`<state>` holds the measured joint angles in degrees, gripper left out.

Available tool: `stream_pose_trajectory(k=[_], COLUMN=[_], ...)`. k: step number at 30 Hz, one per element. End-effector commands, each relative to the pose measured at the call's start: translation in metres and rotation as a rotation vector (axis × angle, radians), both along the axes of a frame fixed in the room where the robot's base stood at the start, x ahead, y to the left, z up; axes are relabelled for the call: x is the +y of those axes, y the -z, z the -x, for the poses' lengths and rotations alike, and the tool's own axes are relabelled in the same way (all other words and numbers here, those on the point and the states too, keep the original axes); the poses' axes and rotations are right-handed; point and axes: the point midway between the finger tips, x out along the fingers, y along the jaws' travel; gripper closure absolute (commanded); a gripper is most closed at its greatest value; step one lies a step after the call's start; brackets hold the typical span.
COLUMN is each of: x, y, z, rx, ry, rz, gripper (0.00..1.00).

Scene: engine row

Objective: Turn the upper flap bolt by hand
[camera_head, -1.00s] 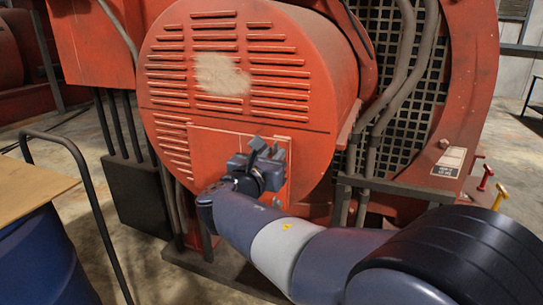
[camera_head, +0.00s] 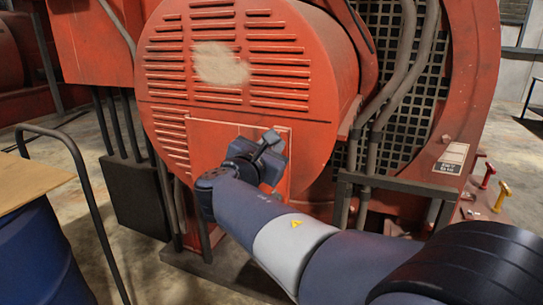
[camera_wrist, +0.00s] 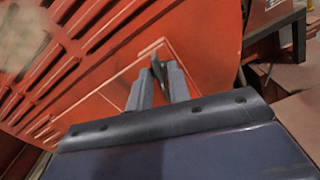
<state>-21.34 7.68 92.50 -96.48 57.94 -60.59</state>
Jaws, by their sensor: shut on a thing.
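The flap (camera_head: 208,138) is a red rectangular panel low on the slotted round red housing. It looks closed, and its upper edge and corner also show in the wrist view (camera_wrist: 115,103). My gripper (camera_head: 268,140) is at the upper right part of the flap. In the wrist view my gripper (camera_wrist: 158,78) has its two grey fingers closed around a small dark upper bolt (camera_wrist: 157,66) near the flap's corner. The bolt is mostly hidden by the fingers, and in the head view the gripper covers it. The flap's lower part is hidden behind my arm.
The red housing (camera_head: 240,50) has rows of slots and a pale worn patch. Grey pipes (camera_head: 395,85) and a dark grille stand to its right. A blue drum (camera_head: 45,255) with a board on top and a dark handrail (camera_head: 90,195) are at the left.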

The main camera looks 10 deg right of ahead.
Motion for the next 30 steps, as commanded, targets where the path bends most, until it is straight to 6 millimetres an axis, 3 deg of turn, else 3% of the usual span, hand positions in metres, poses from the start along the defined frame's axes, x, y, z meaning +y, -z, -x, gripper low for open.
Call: stream_pose_trajectory(k=[30], x=[-0.0032], y=[0.0103], z=[0.0024], rx=[-0.569], ry=[0.000], rz=[-0.784], gripper=[1.00])
